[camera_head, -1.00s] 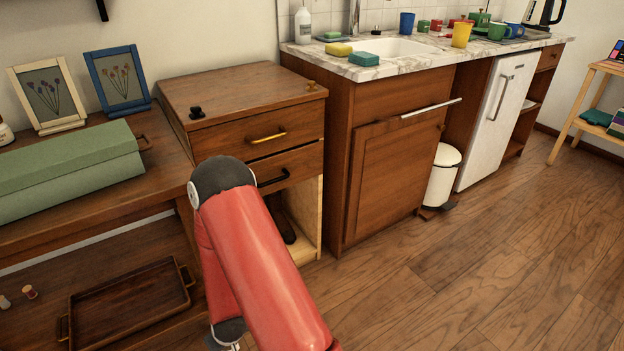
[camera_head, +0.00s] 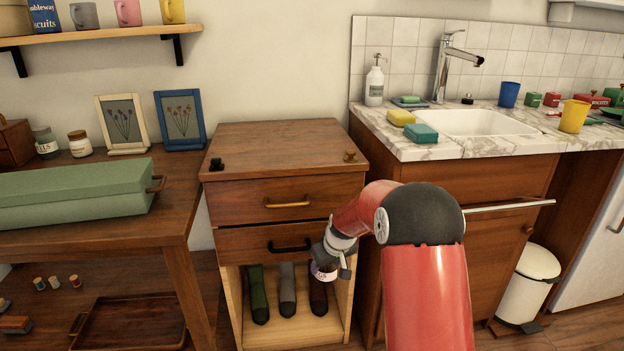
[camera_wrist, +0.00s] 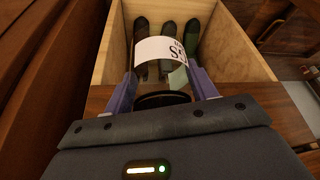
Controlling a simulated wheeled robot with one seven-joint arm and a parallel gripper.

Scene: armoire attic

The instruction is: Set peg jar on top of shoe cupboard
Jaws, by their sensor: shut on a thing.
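My gripper (camera_head: 337,262) is shut on the peg jar (camera_head: 322,272), a small jar with a white label. In the wrist view the jar (camera_wrist: 160,50) sits between my two fingers (camera_wrist: 163,88), its label showing only part of its lettering. The shoe cupboard (camera_head: 240,200) is a brown wooden cabinet with two drawers and an open lower compartment holding shoes. Its flat top (camera_head: 285,140) is mostly bare. The jar is below the top's level, in front of the open compartment at its right side.
A table with a green box (camera_head: 75,193) stands left. The sink counter (camera_head: 450,148) stands close on the right. A wall shelf (camera_head: 100,34) hangs at upper left.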

